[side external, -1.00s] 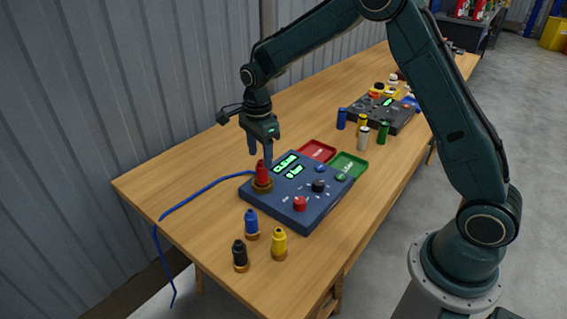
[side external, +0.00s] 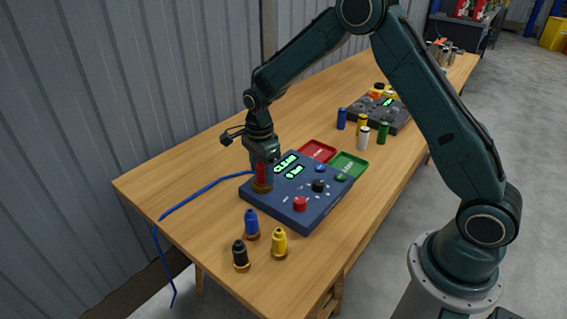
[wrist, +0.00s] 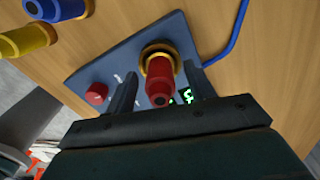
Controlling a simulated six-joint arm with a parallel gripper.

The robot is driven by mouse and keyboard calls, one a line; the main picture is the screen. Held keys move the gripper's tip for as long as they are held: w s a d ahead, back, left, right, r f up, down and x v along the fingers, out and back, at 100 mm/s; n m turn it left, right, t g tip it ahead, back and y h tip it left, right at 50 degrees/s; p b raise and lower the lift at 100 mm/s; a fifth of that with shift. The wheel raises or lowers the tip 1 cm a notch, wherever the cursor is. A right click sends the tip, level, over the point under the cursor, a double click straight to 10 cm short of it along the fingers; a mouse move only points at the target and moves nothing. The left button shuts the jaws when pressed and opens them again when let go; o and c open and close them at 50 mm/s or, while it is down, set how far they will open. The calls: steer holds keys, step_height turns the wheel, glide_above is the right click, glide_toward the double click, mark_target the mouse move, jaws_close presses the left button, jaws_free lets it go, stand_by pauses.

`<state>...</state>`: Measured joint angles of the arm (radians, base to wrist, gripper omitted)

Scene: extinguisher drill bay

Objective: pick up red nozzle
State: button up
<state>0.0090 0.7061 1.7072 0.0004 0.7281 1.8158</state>
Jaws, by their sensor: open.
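The red nozzle (side external: 261,174) stands upright in a brass ring on the left corner of the blue control box (side external: 312,208). In the wrist view the red nozzle (wrist: 160,80) shows between my two fingers, with its brass collar beyond it. My gripper (side external: 264,172) is lowered over the nozzle, pointing down. In the wrist view my gripper (wrist: 162,85) is open, one finger on each side of the nozzle, with a gap visible at least on the left. The fingertips are partly hidden behind the nozzle in the side view.
Blue (side external: 251,224), black (side external: 240,255) and yellow (side external: 279,243) nozzles stand in front of the box. A red tray (side external: 318,150) and a green tray (side external: 348,165) lie behind it. A blue cable (side external: 205,188) runs left from the box. A second panel (side external: 382,113) stands farther back.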

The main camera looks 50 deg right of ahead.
stand_by(0.3)
jaws_close()
steer(key=shift+r, duration=0.15)
step_height(320, 180, up, 20)
stand_by(0.8)
stand_by(0.4)
